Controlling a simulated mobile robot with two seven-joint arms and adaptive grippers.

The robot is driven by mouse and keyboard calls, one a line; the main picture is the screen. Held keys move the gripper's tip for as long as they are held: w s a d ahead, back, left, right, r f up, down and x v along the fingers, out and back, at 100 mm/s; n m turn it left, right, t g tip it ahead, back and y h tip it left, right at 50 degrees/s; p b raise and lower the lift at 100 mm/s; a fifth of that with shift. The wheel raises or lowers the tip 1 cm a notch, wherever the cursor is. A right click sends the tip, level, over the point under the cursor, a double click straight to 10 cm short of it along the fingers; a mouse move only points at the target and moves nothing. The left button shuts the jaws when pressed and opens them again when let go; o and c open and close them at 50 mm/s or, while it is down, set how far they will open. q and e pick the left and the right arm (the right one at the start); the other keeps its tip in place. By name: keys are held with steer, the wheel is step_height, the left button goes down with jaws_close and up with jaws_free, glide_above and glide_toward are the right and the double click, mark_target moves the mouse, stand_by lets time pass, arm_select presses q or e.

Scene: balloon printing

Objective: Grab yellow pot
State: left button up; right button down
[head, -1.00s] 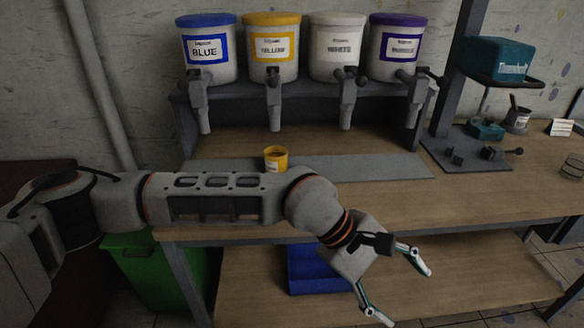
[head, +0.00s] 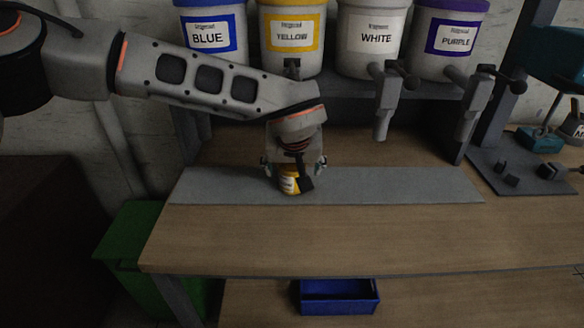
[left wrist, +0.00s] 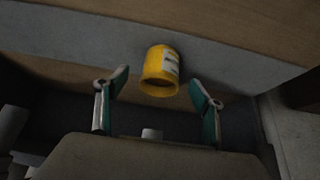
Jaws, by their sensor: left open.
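The small yellow pot (head: 290,183) with a white label stands on the grey strip of the workbench, partly hidden by my left gripper in the head view. My left gripper (head: 294,166) points down at it from above, with a finger on each side. In the left wrist view the yellow pot (left wrist: 160,70) lies ahead, between and a little beyond the open fingertips of my left gripper (left wrist: 158,88). There are gaps on both sides and no visible contact. My right gripper is not in view.
Paint buckets labelled blue (head: 210,30), yellow (head: 291,38), white (head: 371,38) and purple (head: 449,38) stand on a shelf behind, with taps hanging down. A blue bin (head: 339,297) sits below. The bench front (head: 360,238) is clear.

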arm_select(q)
steer(key=shift+x, duration=1.15)
steer(key=b+x, duration=0.1)
steer(key=x, duration=0.3)
steer(key=shift+w+a+f, duration=0.1)
steer(key=shift+a+f, duration=0.05)
steer(key=shift+f, duration=0.05)
steer(key=shift+w+f, duration=0.2)
steer(key=shift+w, duration=0.1)
steer(key=c, duration=1.5)
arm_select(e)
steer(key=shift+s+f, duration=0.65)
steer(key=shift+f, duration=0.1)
